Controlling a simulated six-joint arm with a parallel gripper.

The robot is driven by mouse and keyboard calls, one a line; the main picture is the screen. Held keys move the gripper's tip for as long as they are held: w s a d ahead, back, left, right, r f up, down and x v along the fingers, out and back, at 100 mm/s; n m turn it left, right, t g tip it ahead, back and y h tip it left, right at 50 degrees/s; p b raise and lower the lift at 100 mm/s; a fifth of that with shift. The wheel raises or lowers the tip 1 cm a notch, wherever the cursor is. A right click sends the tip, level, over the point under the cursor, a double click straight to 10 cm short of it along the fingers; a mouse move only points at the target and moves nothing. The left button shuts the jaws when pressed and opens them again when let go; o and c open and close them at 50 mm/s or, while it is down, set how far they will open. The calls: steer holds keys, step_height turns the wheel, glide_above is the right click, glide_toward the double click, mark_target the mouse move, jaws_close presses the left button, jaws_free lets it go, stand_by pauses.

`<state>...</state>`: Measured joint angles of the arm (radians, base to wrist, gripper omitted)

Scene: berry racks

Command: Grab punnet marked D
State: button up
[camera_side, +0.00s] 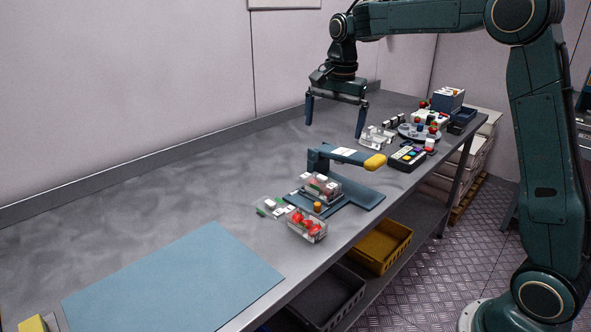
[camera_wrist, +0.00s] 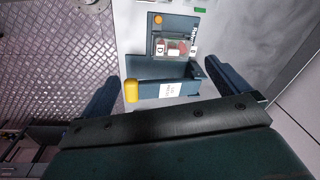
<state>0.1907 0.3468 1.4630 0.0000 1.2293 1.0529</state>
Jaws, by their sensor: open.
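A clear punnet with red berries and a white label that looks like a D (camera_wrist: 172,47) sits on the blue lever device in the wrist view. In the side view, a punnet (camera_side: 320,186) rests on that device's base, under its arm; its letter is too small to read there. My gripper (camera_side: 334,127) is open and empty, high above the bench, behind and above the device. In the wrist view my gripper's (camera_wrist: 160,72) fingers spread wide, with the device between and beyond them.
The blue lever device (camera_side: 345,155) has a yellow handle. Another berry punnet (camera_side: 307,226) stands near the front edge. A blue mat (camera_side: 175,282) lies at left. A keypad (camera_side: 408,156) and a round rack (camera_side: 420,131) stand at right. Crates (camera_side: 381,248) sit below.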

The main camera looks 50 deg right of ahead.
mark_target(322, 176)
steer(key=w+d+f+m+g, duration=0.1)
steer(key=w+d+f+m, duration=0.2)
steer(key=w+f, duration=0.3)
steer(key=shift+d+f+m, duration=0.2)
steer(key=shift+d+m, duration=0.2)
steer(key=shift+d, duration=0.1)
steer(key=shift+f, duration=4.3)
steer(key=shift+f, duration=0.1)
steer(key=shift+d+f, duration=0.15)
steer(key=shift+f, duration=2.35)
steer(key=shift+c, duration=0.2)
steer(key=c, duration=0.7)
